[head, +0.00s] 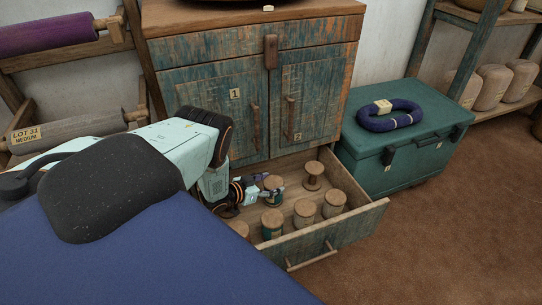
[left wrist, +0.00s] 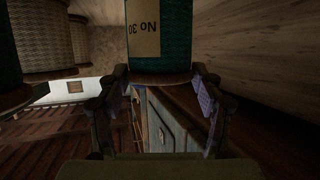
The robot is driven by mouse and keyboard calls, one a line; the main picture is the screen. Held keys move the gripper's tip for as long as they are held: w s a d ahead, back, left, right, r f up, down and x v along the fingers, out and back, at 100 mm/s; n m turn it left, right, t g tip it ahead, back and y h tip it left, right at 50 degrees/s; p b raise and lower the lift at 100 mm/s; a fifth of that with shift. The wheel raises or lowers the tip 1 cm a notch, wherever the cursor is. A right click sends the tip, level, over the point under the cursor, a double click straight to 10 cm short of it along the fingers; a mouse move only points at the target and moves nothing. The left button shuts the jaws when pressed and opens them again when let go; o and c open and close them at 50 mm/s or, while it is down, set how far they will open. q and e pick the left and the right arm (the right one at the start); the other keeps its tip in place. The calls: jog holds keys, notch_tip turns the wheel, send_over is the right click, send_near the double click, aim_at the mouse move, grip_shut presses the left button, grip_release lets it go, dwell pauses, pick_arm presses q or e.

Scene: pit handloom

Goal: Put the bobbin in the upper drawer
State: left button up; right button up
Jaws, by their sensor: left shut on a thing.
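My left gripper (head: 268,188) reaches down into the open lower drawer (head: 362,218) of the cabinet. It is shut on a teal bobbin (head: 273,196) with wooden ends. In the left wrist view the bobbin (left wrist: 172,55) sits between the two fingers, its "No 30" label upside down; whether it touches the drawer floor I cannot tell. A plain painted band (head: 215,47) runs under the cabinet top, with a wooden latch-like piece (head: 270,52) at its middle. It looks closed; whether it is the upper drawer I cannot tell. My right gripper is not in view.
Several other bobbins (head: 304,213) stand in the drawer close around the gripper. Cabinet doors (head: 310,100) above it are shut. A green chest (head: 400,150) with a blue coil (head: 392,121) stands to the right. Brown floor in front right is clear.

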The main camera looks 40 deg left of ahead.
pick_arm(q)
jog(key=shift+f, duration=0.15)
jog(key=o, duration=1.2)
jog(key=shift+p+v, duration=1.9)
jog(key=shift+v, duration=1.95)
jog(key=shift+w, duration=0.1)
